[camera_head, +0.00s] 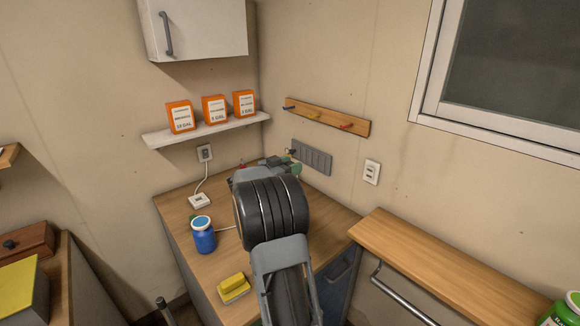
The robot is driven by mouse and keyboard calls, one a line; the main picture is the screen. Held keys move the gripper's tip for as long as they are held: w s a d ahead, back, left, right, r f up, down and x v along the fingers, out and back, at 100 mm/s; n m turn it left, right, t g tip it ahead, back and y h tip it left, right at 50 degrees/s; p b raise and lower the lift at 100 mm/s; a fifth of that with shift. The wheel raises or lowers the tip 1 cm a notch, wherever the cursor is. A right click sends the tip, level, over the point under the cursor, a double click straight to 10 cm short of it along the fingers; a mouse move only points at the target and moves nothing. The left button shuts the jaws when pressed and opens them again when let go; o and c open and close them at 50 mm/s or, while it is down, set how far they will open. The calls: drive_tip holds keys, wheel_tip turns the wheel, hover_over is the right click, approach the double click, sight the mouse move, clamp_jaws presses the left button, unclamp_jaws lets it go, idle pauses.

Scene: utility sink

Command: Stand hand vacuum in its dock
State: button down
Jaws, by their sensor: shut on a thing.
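My arm covers the middle of the view, and my gripper (277,162) shows only in part beyond its dark wrist, over the back of the wooden counter (180,235). It is shut on a small, partly hidden greenish thing (272,161), which I take to be the hand vacuum; its shape and tilt are hard to make out. A small white base (199,201), which looks like the dock, sits on the counter at the back left. A white cord joins it to the wall outlet (205,152). The held thing is apart from this base, to its right.
A blue jar (203,236) stands in front of the white base, and a yellow sponge (233,287) lies near the counter's front. A shelf (207,132) with orange boxes and a peg rail (326,117) hang above. A wooden ledge (440,265) is at right.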

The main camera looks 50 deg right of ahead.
drive_tip(key=c, duration=0.9)
unclamp_jaws()
drive_tip(key=shift+f, duration=0.15)
drive_tip(key=o, duration=0.4)
